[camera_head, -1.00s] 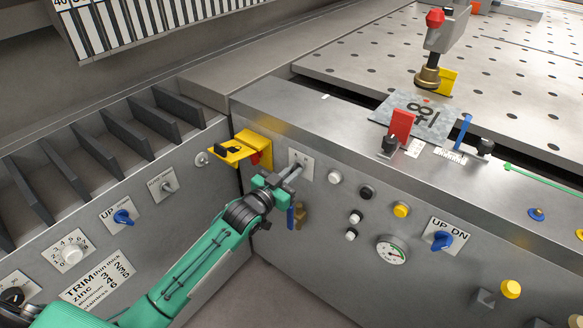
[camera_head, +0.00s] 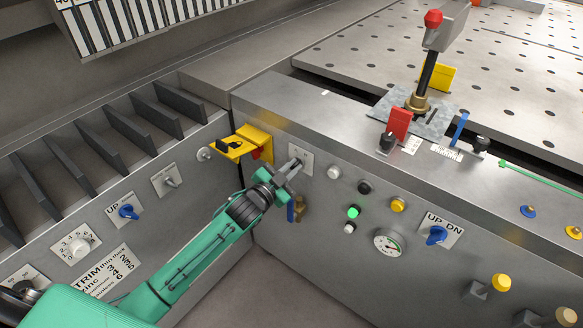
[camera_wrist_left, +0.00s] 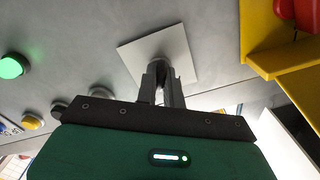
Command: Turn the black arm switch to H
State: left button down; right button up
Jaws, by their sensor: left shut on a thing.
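My left gripper (camera_head: 291,170) reaches the front panel from the lower left and is shut on the arm switch, at a small white plate (camera_head: 306,160). In the left wrist view, the two fingers (camera_wrist_left: 161,85) close around the dark switch (camera_wrist_left: 158,62) in front of the white plate (camera_wrist_left: 178,48). The fingers hide most of the switch, and I cannot read the plate's marks or tell which position the lever points to. My right gripper is not in view.
A yellow bracket (camera_head: 256,142) with a red part juts out just left of the switch. A blue-handled valve (camera_head: 291,210) hangs just below the gripper.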

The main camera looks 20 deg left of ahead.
pick_arm(q)
jog(key=shift+f, duration=0.1)
jog(key=c, duration=1.5)
grip_release()
jog(key=shift+s, duration=0.1)
